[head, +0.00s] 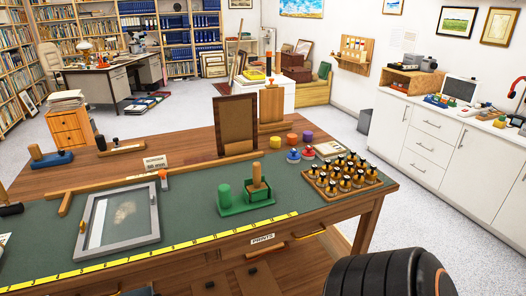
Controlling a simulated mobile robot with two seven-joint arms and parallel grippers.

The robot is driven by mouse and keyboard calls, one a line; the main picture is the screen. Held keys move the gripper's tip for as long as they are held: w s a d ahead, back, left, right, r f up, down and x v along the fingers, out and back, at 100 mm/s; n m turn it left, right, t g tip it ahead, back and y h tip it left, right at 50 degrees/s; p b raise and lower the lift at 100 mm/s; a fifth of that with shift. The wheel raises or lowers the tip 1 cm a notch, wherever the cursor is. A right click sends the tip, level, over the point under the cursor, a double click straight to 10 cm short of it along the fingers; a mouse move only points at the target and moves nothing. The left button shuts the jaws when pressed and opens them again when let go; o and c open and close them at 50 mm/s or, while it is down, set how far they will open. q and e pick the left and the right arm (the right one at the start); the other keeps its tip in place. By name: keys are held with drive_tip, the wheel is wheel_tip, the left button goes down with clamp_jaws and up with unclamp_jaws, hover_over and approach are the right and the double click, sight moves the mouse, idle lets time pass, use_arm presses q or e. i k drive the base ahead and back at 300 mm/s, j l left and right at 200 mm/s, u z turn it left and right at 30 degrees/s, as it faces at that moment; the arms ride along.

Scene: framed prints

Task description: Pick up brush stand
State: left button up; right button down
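No object is clearly recognisable as the brush stand. A green stand (246,207) on the desk's green mat carries an upright green cylinder and a wooden block in a holder. It stands upright near the front edge, between the grey frame and the bottle rack. Neither is clearly seen holding brushes. A dark rounded part of my arm fills the bottom right. Neither of my grippers shows, and nothing is seen touching these objects.
A wooden rack of small bottles (342,183) stands to the right of the green stand. A grey-framed pane (118,218) lies to the left. An upright brown board (236,127) and coloured pots (291,140) stand behind. A yellow ruler (150,258) runs along the front edge.

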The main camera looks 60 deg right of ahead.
sight(228, 205)
drive_tip(key=l+z, duration=0.1)
drive_tip(key=z, duration=1.65)
